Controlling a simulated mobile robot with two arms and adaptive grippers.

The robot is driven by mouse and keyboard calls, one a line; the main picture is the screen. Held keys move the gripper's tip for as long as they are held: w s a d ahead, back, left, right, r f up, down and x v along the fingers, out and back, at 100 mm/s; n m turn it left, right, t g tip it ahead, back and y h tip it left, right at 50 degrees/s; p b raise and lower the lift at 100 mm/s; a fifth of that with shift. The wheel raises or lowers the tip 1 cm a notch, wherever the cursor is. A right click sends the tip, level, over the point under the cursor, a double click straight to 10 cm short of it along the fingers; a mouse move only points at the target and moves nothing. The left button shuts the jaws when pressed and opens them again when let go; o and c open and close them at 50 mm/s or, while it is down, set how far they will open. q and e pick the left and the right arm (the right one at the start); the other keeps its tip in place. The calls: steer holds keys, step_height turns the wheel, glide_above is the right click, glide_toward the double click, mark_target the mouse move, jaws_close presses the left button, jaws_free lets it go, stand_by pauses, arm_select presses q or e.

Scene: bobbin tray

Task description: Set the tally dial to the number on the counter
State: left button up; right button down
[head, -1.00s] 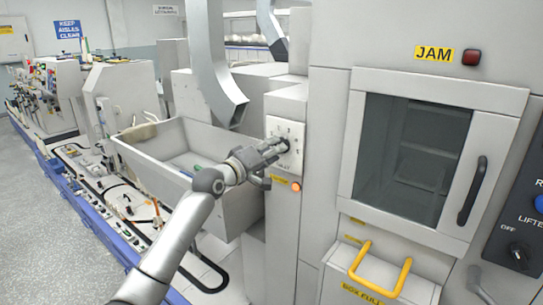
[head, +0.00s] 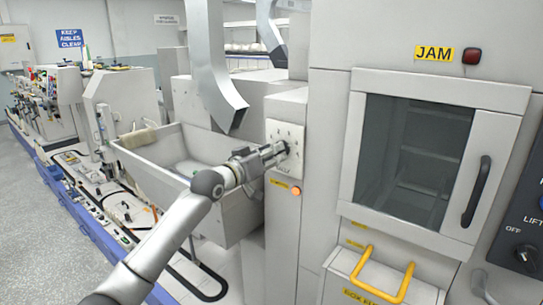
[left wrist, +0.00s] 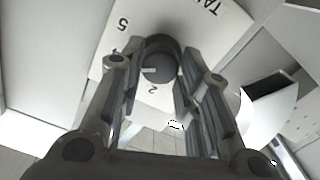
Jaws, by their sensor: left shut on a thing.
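The tally dial, a dark round knob with a pale mark (left wrist: 158,70), sits on a white plate (left wrist: 112,58) marked with numbers; a 5 and a 2 are readable beside it in the left wrist view. In the head view the plate (head: 298,133) is on the side of the grey machine, and the knob is mostly hidden by my fingers. My left gripper (head: 281,149) reaches it from the left and is shut on the dial, one finger on each side. The pale mark points left in the left wrist view. I cannot make out a counter number. My right gripper is not in view.
An orange lamp (head: 296,190) is just below the plate. A grey open bin (head: 150,165) lies left of my gripper, with a metal chute (head: 222,95) above it. A windowed door (head: 420,150) and a yellow handle (head: 372,287) are to the right.

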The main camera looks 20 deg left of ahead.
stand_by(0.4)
arm_select(q)
steer(key=o, duration=1)
steer(key=shift+o, duration=0.2)
steer(key=v, duration=1.2)
